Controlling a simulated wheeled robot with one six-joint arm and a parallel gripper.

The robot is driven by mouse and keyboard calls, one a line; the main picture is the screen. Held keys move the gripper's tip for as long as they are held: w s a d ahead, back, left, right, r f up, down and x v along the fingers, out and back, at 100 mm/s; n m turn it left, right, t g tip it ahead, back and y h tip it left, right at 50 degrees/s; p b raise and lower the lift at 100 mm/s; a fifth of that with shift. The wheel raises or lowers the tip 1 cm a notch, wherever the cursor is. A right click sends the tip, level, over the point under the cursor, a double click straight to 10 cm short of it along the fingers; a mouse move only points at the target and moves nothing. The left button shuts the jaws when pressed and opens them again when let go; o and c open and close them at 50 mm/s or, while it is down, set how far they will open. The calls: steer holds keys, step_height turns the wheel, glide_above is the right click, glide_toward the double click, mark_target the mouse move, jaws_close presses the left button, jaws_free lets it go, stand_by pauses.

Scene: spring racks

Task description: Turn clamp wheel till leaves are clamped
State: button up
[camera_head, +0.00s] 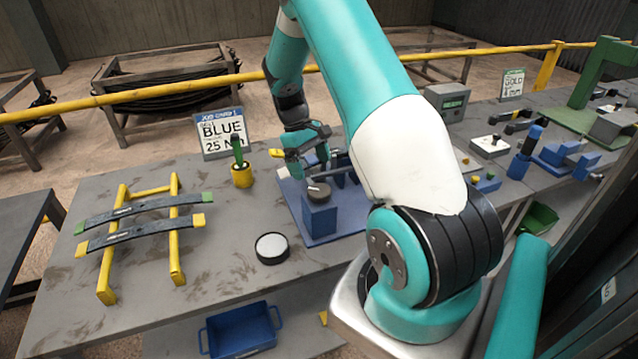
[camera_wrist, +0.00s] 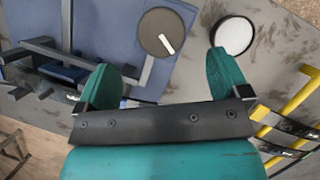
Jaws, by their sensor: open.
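The clamp wheel is a dark round knob (camera_head: 318,190) with a pale bar mark, on top of a blue block (camera_head: 319,217) on a blue base plate (camera_head: 345,228). In the wrist view the wheel (camera_wrist: 161,31) lies just beyond my fingertips, with its mark slanted. My gripper (camera_wrist: 163,75) is open, its two green fingers apart with nothing held between them. In the head view my gripper (camera_head: 308,158) hangs just behind and above the wheel. Two dark spring leaves (camera_head: 145,207) with green and yellow ends rest on a yellow rack (camera_head: 175,250). The fixture's far side is partly hidden by my arm.
A yellow pot (camera_head: 242,175) and a BLUE 25 Nm sign (camera_head: 220,133) stand behind. A blue bin (camera_head: 240,330) sits below.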

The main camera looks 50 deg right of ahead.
mark_target(320, 190)
steer(key=p+x, duration=0.1)
steer(key=x, duration=0.6)
steer(key=shift+f+p, duration=0.15)
steer(key=shift+p, duration=0.25)
steer(key=c, duration=0.9)
